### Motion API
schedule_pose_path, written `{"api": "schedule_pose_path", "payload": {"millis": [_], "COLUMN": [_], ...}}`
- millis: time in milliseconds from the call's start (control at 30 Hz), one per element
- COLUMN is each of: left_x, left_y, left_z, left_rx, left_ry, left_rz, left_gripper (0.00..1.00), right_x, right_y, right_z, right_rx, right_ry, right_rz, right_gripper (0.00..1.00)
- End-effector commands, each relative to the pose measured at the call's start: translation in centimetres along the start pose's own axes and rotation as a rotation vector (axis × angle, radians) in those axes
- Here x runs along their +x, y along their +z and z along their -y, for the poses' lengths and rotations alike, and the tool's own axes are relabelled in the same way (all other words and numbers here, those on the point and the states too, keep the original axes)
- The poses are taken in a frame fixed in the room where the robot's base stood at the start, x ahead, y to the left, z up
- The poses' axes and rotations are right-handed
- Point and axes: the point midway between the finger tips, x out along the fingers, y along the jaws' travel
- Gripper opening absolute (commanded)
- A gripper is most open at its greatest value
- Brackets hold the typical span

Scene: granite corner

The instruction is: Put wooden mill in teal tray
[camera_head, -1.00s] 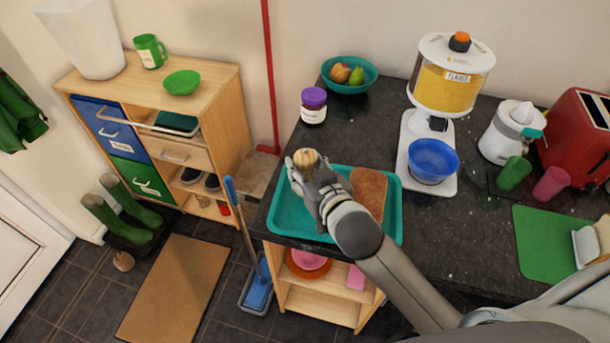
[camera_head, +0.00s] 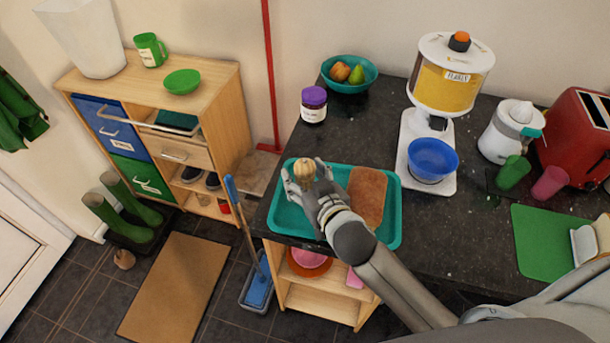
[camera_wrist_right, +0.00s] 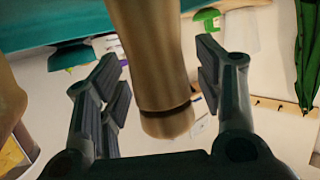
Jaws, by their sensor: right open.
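The wooden mill (camera_head: 304,170) shows its rounded top in the head view, over the left part of the teal tray (camera_head: 283,218). My right gripper (camera_head: 307,180) is around it from the front with its fingers spread. In the right wrist view the mill (camera_wrist_right: 150,55) stands between the open fingers (camera_wrist_right: 162,88), with visible gaps on both sides. The tray's teal surface (camera_wrist_right: 70,24) is at the top of that view. The mill's base is hidden, but it appears upright on the tray. My left gripper is not in view.
A brown rectangular item (camera_head: 367,195) lies in the tray's right part. A purple-lidded jar (camera_head: 313,105) and a teal fruit bowl (camera_head: 349,86) stand behind it. A flakes dispenser (camera_head: 447,75) with a blue bowl (camera_head: 432,160) stands to the right.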

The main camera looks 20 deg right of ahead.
Motion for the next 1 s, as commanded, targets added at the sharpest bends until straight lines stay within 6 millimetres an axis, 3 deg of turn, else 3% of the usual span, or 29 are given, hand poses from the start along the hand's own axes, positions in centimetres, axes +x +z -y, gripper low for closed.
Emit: {"api": "schedule_pose_path", "payload": {"millis": [200,333,800,1000], "left_x": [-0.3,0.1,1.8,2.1], "left_y": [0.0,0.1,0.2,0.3], "left_z": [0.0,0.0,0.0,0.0], "left_rx": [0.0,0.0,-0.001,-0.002], "left_ry": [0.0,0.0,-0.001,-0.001], "left_rz": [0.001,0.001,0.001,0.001], "left_gripper": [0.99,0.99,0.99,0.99], "right_x": [-0.1,-1.3,-9.3,-11.4], "right_y": [-0.5,-0.1,-0.1,-0.2], "right_z": [0.0,0.0,0.0,0.0], "right_rx": [-0.002,0.001,0.002,-0.001], "right_ry": [0.0,0.0,-0.001,0.0], "right_rz": [-0.001,0.001,0.001,0.0], "right_gripper": [0.61,0.61,0.61,0.61]}}
